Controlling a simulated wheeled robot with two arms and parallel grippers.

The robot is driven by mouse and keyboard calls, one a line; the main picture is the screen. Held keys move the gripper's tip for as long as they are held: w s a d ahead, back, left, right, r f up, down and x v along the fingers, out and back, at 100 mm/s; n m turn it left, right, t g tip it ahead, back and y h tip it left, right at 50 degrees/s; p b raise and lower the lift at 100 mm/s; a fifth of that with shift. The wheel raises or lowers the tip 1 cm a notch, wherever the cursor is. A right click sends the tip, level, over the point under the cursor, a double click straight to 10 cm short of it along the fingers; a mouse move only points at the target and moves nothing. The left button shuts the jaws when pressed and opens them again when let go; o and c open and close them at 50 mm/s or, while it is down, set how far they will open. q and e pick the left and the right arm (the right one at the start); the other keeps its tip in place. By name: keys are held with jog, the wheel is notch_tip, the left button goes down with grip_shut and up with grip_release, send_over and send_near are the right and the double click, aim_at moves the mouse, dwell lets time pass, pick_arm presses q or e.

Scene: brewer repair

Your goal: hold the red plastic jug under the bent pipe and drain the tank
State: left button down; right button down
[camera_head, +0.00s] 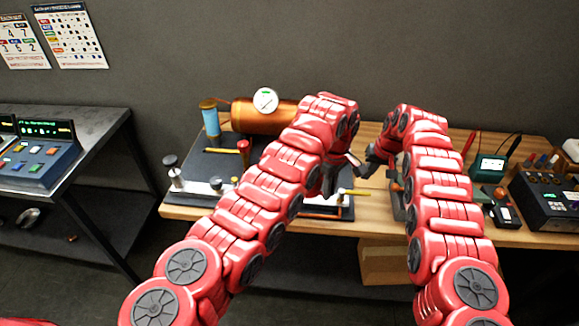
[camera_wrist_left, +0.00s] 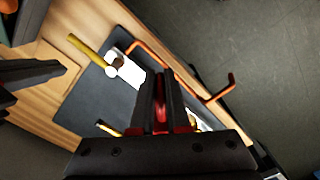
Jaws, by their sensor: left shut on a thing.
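The copper tank (camera_head: 264,118) with a round white dial lies at the back of a dark board. My left gripper (camera_head: 329,184) is over the board's right end. In the left wrist view its fingers (camera_wrist_left: 161,103) are shut on a red thing (camera_wrist_left: 160,116), mostly hidden between them. I cannot tell whether this is the red jug; no whole jug shows. The orange bent pipe (camera_wrist_left: 188,84) runs along the board edge beyond the fingers, its end turned up; part of it shows in the head view (camera_head: 322,211). My right gripper (camera_head: 366,168) is close by at the right, its fingers unclear.
A yellow handle (camera_head: 355,192) sticks out at the board's right end. A blue spool (camera_head: 210,122) stands beside the tank. The wooden bench (camera_head: 350,228) carries a teal meter (camera_head: 488,168) and a dark control box (camera_head: 550,200) at right. A grey table with a control panel (camera_head: 38,160) stands left.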

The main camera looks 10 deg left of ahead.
pick_arm(q)
jog(key=shift+s+d+f+n, duration=1.8)
jog(key=shift+s+f+n, duration=1.2)
jog(key=shift+f+n, duration=1.8)
jog(key=s+a+f+n, duration=0.4)
jog(key=s+a+f, duration=0.7)
jog(key=a+f, duration=0.15)
jog(key=w+r, duration=0.1)
jog(key=w, duration=1.1)
jog(key=shift+w+a, duration=0.3)
pick_arm(e)
jog(key=shift+r, duration=0.2)
notch_tip(320, 180, up, 7)
jog(key=shift+f, duration=0.15)
